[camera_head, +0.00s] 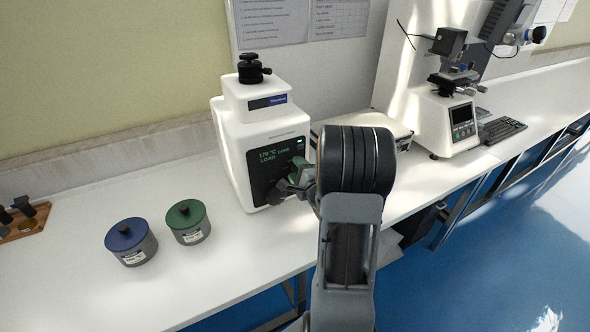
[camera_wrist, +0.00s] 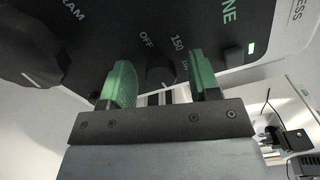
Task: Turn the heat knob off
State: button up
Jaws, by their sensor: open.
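The heat knob (camera_wrist: 160,77) is a small dark knob on the black panel (camera_wrist: 210,22), in the middle of the wrist view. "OFF" and "150" are printed around it, with another number partly hidden behind a finger. I cannot tell which mark it points to. My gripper (camera_wrist: 163,84) is open, with one green finger on each side of the knob and a visible gap to each. In the head view my gripper (camera_head: 291,182) is at the lower right of the white machine's (camera_head: 238,150) panel and hides the knob. The display (camera_head: 272,154) shows "170 °C", "LOAD" and "DONE".
A larger dark knob (camera_wrist: 35,50), by lettering ending in "AM", is at the left of the wrist view. Blue-lidded (camera_head: 131,242) and green-lidded (camera_head: 188,222) pots stand on the bench left of the machine. A microscope-like tester (camera_head: 447,122) stands right.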

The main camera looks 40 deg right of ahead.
jog(key=c, duration=0.9)
